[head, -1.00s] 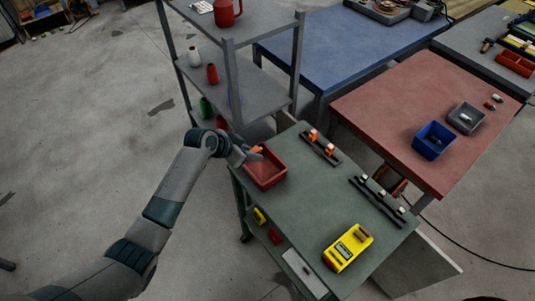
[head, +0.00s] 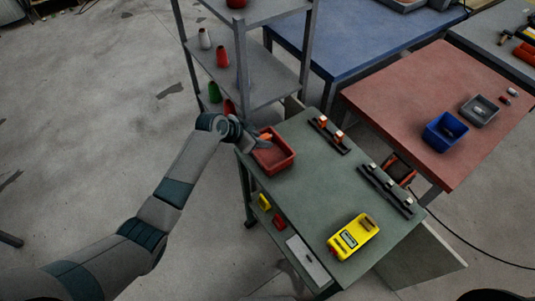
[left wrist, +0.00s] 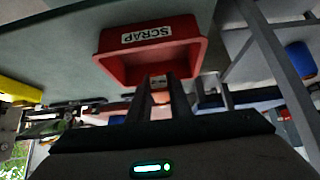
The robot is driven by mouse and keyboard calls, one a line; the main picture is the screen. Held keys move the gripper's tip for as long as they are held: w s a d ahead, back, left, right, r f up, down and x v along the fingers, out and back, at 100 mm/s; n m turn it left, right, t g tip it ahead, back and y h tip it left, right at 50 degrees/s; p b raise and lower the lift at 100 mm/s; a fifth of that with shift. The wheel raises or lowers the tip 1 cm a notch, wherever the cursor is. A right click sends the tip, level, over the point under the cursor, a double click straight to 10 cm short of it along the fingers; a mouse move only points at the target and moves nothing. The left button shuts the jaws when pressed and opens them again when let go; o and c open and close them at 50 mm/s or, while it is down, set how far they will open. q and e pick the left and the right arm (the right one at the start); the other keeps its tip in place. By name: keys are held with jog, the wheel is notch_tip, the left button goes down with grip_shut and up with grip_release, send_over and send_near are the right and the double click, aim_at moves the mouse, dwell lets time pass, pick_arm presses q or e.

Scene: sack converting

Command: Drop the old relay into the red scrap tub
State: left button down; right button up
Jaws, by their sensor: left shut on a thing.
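The red scrap tub (head: 288,163) stands at the far left corner of the green cart top, and its SCRAP label shows in the left wrist view, where the tub (left wrist: 120,67) appears upside down. My left gripper (head: 263,141) is at the tub's left rim, shut on the old relay (head: 266,136), a small orange block. In the left wrist view the relay (left wrist: 161,97) shows between the two fingers, partly hidden by them. The relay is over or just above the tub; its exact height is unclear. My right gripper is not in view.
Two dark rails (head: 328,136) with small relays lie on the cart, and a yellow meter (head: 353,236) is at its front. A grey shelf rack (head: 268,88) stands behind. A red-topped table (head: 400,97) at right holds a blue bin (head: 445,131) and a grey bin (head: 480,111).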

aim_at(263, 156)
pick_arm(q)
jog(key=shift+f+b, duration=1.1)
jog(key=shift+f, duration=0.55)
jog(key=c, duration=1.5)
grip_release()
jog(key=shift+c, duration=0.2)
jog(key=shift+a+r, duration=0.1)
jog(key=b+v, duration=0.4)
jog(key=v, duration=1.3)
jog(key=shift+s, duration=0.15)
jog(key=shift+a, duration=0.1)
